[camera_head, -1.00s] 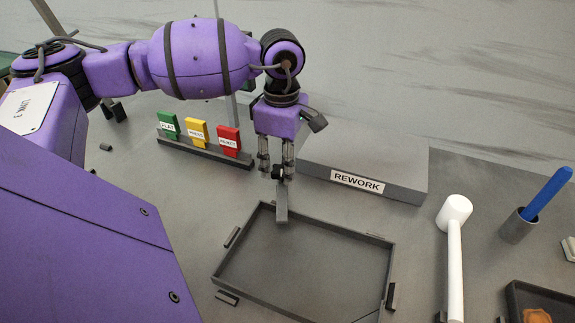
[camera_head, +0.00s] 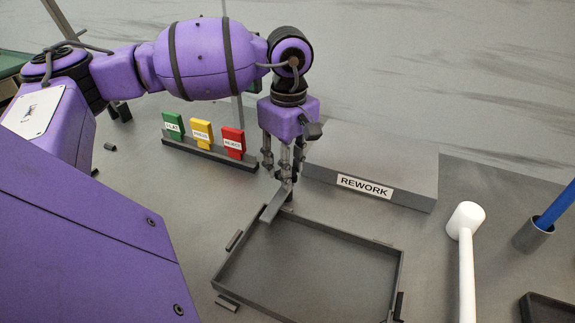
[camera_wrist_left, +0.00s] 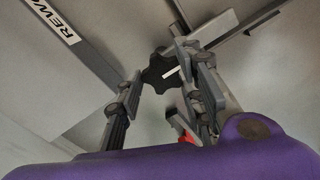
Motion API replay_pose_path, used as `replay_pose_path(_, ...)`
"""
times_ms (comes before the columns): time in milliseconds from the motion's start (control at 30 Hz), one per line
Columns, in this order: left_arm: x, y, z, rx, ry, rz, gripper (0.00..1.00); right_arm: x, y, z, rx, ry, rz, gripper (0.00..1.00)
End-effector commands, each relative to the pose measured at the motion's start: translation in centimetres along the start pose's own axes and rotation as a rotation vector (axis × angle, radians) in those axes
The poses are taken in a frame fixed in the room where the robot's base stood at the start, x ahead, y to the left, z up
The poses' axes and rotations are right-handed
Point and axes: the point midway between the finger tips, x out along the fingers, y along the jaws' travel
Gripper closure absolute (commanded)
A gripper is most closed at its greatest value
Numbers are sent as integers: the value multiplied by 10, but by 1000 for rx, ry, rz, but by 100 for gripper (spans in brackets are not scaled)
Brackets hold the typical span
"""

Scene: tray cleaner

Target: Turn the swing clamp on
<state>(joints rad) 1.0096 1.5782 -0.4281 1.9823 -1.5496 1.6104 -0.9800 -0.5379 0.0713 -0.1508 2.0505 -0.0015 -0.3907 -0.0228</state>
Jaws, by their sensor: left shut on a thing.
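The swing clamp's grey arm (camera_head: 273,206) slants down and left across the back left corner of the shallow grey tray (camera_head: 330,231). My left gripper (camera_head: 285,176) points down at the clamp, just behind that corner, and is shut on its knob. The wrist view shows the clamp's black lobed knob (camera_wrist_left: 160,70) with a white mark between my left gripper's fingers (camera_wrist_left: 163,88). The fingers hide most of the knob in the head view. The clamp's grey arm (camera_wrist_left: 240,30) runs to the upper right in the wrist view. My right gripper is not in view.
A grey block labelled REWORK (camera_head: 372,175) stands right behind the tray. Green, yellow and red tags (camera_head: 233,141) stand in a rack at the left. A white mallet (camera_head: 466,250) and a cup (camera_head: 533,234) with a blue handle are to the right.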

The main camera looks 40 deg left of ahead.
Motion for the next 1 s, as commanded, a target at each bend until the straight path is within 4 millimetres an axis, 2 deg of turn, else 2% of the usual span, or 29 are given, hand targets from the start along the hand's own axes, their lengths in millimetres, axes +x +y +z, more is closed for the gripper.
replay_pose_path(33, -6, 6, -2, 2, 4, 23, 100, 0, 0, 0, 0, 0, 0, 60)
replay_pose_path(233, -6, 6, -1, 2, 3, 24, 100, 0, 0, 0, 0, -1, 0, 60)
replay_pose_path(267, -6, 6, -1, 2, 3, 24, 61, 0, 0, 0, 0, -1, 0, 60)
replay_pose_path(333, -5, 6, -1, 2, 3, 24, 52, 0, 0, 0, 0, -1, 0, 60)
replay_pose_path(800, -3, 2, 0, 1, 2, 9, 52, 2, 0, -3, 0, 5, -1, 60)
replay_pose_path(867, -6, 2, 0, 1, 2, 9, 52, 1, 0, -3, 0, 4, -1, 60)
replay_pose_path(1000, -25, 3, 0, 1, 3, 12, 52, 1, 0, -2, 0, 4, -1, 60)
